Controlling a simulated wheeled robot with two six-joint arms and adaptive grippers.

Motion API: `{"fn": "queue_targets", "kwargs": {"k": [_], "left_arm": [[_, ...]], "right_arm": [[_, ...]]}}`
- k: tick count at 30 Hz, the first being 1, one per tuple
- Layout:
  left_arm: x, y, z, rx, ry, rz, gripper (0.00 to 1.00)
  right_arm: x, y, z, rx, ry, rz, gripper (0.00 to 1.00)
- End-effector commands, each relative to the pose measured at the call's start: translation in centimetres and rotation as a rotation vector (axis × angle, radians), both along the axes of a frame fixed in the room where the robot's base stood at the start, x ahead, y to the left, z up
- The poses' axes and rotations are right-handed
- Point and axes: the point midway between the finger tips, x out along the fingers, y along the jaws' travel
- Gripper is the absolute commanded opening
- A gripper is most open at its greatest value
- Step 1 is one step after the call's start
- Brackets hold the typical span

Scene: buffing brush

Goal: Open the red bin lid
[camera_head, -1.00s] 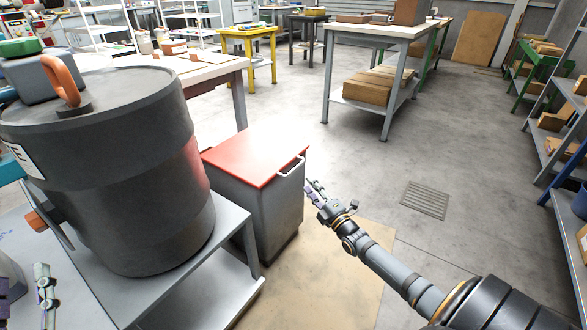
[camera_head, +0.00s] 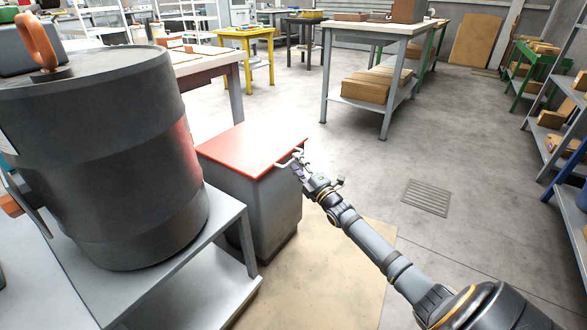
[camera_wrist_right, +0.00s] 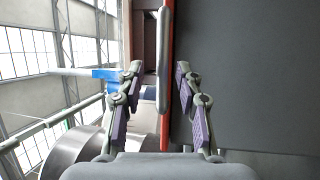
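The red bin lid (camera_head: 248,148) lies flat and closed on the grey bin (camera_head: 275,212) in the head view. A pale bar handle (camera_head: 287,161) sticks out from the lid's right edge. My right gripper (camera_head: 300,164) is at that handle. In the right wrist view, the gripper (camera_wrist_right: 158,74) is open, and the handle (camera_wrist_right: 163,55) runs between its spread fingers with gaps on both sides. The lid's red edge (camera_wrist_right: 167,130) and the dark bin wall (camera_wrist_right: 240,70) show beside it. My left gripper is not clearly visible.
A large dark drum (camera_head: 110,150) stands on a grey metal table (camera_head: 215,225) left of the bin. A white-topped workbench (camera_head: 205,62) stands behind. Open concrete floor lies right of the bin, with a floor grate (camera_head: 426,198). Shelves (camera_head: 565,165) line the right side.

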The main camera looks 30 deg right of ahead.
Motion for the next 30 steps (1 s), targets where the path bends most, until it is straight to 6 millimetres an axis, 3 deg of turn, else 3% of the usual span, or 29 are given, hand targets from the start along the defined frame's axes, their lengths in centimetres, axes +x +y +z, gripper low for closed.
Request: {"fn": "queue_targets", "kwargs": {"k": [1,3,9,21,30], "left_arm": [[0.0,0.0,-1.8,-0.001,-0.001,0.005,0.4],[0.0,0.0,-1.0,0.0,0.0,0.005,0.4],[0.1,0.0,-1.2,0.001,0.002,0.008,0.4],[0.1,0.0,-1.3,0.001,0.004,0.008,0.4],[0.1,0.0,-1.3,0.001,0.004,0.008,0.4]], "right_arm": [[0.8,-0.1,-0.7,-0.001,-0.003,-0.002,0.36],[1.3,-0.1,0.0,0.0,-0.001,-0.002,0.36],[2.6,-0.1,0.2,0.0,0.0,-0.001,0.36],[3.0,-0.1,0.4,0.001,0.002,-0.001,0.36],[3.0,-0.1,0.3,0.0,0.002,-0.001,0.0]]}}
